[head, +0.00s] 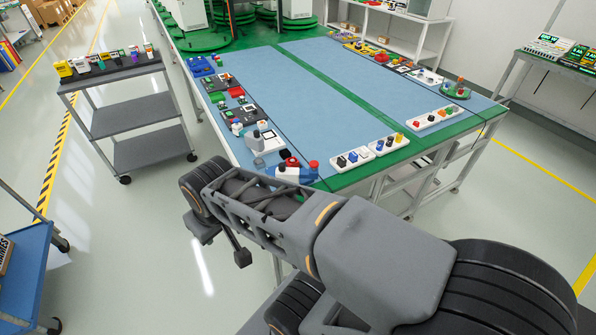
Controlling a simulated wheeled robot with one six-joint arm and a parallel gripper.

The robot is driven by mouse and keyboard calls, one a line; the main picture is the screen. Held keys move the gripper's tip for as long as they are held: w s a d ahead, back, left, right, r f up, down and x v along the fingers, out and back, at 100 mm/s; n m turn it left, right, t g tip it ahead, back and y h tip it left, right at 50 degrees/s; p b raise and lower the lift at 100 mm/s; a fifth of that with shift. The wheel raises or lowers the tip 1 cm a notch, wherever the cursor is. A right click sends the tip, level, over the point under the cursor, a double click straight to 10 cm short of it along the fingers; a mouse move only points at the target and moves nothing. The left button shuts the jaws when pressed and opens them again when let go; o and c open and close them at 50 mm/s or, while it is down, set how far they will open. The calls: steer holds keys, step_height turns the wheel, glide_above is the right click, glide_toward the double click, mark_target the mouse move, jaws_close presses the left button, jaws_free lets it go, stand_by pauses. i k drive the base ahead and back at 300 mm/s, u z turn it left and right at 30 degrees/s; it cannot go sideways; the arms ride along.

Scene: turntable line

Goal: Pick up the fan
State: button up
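I cannot pick out a fan for sure; the items on the table are small in the head view. My gripper (222,243) hangs at the end of my arm, off the near left side of the blue-topped table (330,110). Its two dark fingers are apart, with only floor showing between them. It holds nothing that I can see. The nearest items are a white and grey device (265,140) and a red, black and white group (290,168) at the table's near corner, partly hidden behind my arm.
A grey cart (147,108) with several items on top stands left of the table. A blue cart (25,265) is at the lower left. White trays (368,152) of small parts line the table's near edge.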

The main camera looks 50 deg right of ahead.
mark_target(296, 164)
steer(key=z, duration=0.05)
steer(key=k, duration=1.4)
steer(key=z, duration=0.65)
steer(key=i, duration=1.7)
